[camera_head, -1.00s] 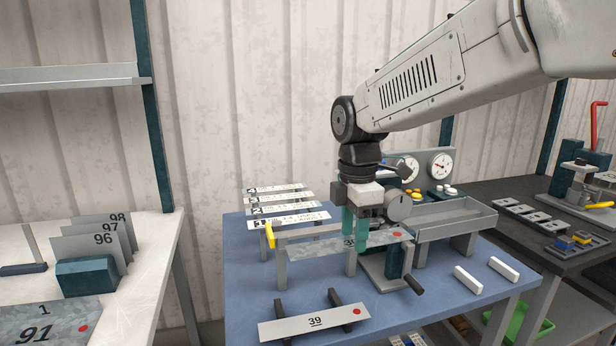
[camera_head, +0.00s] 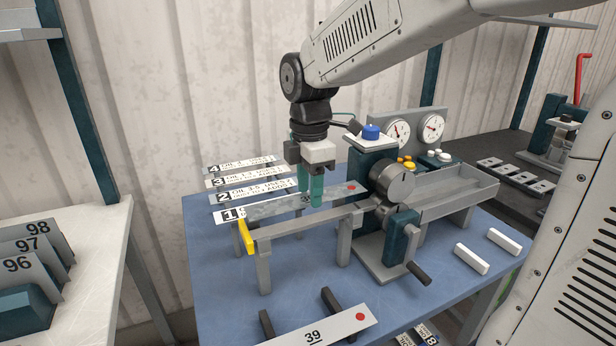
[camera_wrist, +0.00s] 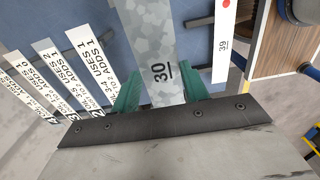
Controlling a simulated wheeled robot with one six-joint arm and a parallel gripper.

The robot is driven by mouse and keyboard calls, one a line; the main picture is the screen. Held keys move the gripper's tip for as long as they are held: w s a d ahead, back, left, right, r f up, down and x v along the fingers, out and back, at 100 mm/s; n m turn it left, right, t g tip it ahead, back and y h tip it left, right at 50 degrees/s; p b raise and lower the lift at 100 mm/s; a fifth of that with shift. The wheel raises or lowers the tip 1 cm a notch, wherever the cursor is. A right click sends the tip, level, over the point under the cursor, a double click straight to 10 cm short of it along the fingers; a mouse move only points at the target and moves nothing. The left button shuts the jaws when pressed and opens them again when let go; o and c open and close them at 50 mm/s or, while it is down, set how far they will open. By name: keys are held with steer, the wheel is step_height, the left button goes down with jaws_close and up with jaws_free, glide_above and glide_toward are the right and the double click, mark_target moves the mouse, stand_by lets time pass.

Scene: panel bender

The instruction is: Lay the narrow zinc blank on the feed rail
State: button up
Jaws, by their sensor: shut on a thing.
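My gripper (camera_head: 309,197) is shut on a narrow zinc blank (camera_head: 275,208), with a teal finger on each side. The blank is mottled grey, with a red dot near its right end. In the wrist view the blank (camera_wrist: 148,45) shows the number 30. The feed rail (camera_head: 305,226) is a grey bar on legs with a yellow stop (camera_head: 246,238) at its left end. In the head view the blank appears just above and behind the rail, roughly along it. A gap shows between them; its size is hard to judge.
Numbered instruction strips (camera_head: 250,182) lie behind and left of the rail. The bender head with its crank (camera_head: 392,185) stands at the rail's right end, by a grey trough (camera_head: 455,195). A plate marked 39 (camera_head: 335,328) rests on dark supports in front. Two white blocks (camera_head: 471,259) lie right.

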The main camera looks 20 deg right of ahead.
mark_target(310, 219)
steer(key=shift+f, duration=2.1)
steer(key=shift+f, duration=0.25)
steer(key=o, duration=1.1)
steer(key=shift+r, duration=0.1)
step_height(310, 219, up, 8)
steer(key=shift+f, duration=0.2)
